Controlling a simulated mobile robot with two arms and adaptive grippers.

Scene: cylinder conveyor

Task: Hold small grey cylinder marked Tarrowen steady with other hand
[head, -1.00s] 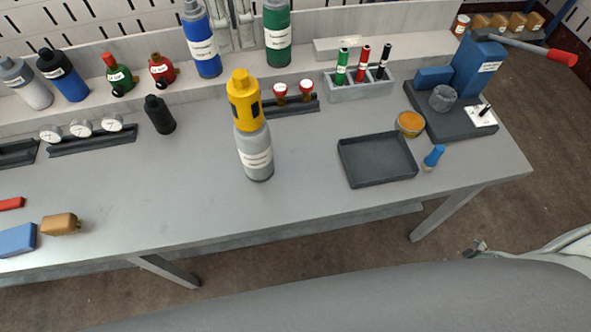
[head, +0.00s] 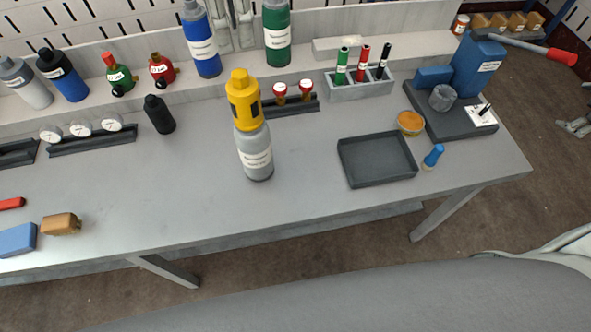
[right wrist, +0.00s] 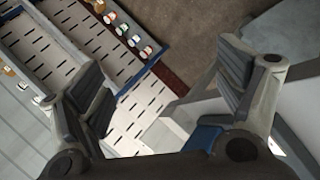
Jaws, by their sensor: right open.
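A small grey cylinder (head: 255,150) with a white label stands upright near the middle of the bench. A yellow fitting with dark patches (head: 243,98) sits on its top. The label is too small to read. The cylinder cannot be made out there. Neither gripper touches it.
A black bottle (head: 159,114) and a rail with red-capped pieces (head: 291,108) stand near the cylinder. A dark empty tray (head: 347,165) lies to its right. A blue press (head: 477,68) with a red-tipped lever is at the far right. The bench front (head: 190,205) is clear.

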